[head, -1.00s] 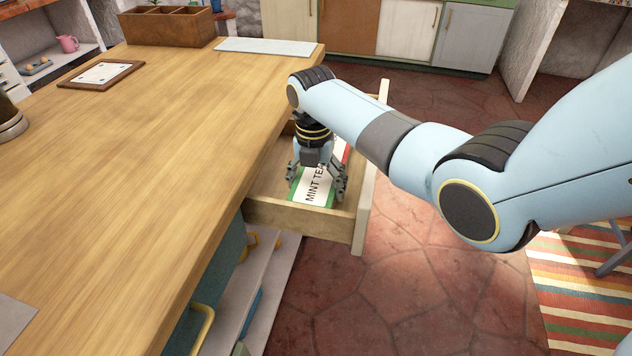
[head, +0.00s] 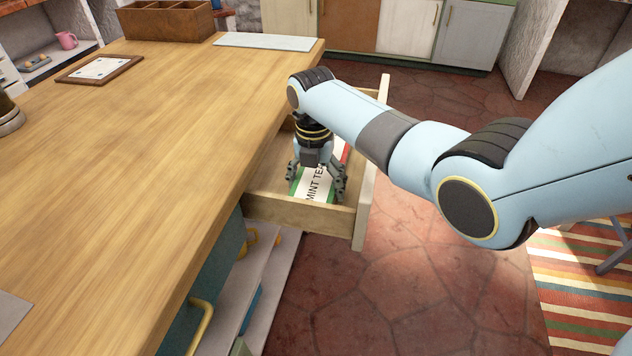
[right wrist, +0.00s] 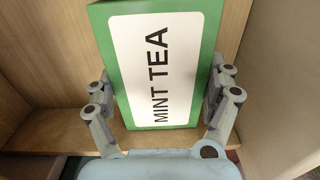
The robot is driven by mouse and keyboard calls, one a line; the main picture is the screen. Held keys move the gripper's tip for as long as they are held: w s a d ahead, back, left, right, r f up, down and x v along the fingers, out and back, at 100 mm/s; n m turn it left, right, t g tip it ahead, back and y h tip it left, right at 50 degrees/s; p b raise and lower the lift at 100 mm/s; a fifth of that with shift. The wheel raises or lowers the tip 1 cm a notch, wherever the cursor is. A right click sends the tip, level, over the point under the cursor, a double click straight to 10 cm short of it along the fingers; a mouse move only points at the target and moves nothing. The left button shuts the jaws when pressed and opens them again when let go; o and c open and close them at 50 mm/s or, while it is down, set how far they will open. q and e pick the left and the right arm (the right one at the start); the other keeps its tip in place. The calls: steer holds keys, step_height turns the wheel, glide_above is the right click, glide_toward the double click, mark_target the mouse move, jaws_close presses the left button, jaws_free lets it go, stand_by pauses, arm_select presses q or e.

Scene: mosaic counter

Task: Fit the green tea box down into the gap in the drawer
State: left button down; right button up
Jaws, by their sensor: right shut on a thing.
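The green tea box (head: 316,190), with a white label reading MINT TEA, is at the open drawer (head: 298,214), near its near end. My right gripper (head: 318,182) points down over it and is shut on its two sides. In the right wrist view the box (right wrist: 160,60) lies between the two fingers of the gripper (right wrist: 163,105), with its label facing the camera. I cannot tell whether its underside touches the drawer floor. The gap under it is hidden by the box and gripper. My left gripper is not in view.
A red-edged thing (head: 346,153) shows behind the box in the drawer. The wooden counter (head: 150,190) borders the drawer on the left. On it are a wooden divided box (head: 168,22), a framed card (head: 100,69) and a pale board (head: 268,42). Open floor lies to the right.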

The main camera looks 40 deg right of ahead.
mark_target(314, 181)
steer(key=shift+f, duration=0.35)
steer(key=o, duration=1)
steer(key=shift+o, duration=0.2)
step_height(314, 181, up, 12)
steer(key=shift+w, duration=0.15)
steer(key=shift+a, duration=0.1)
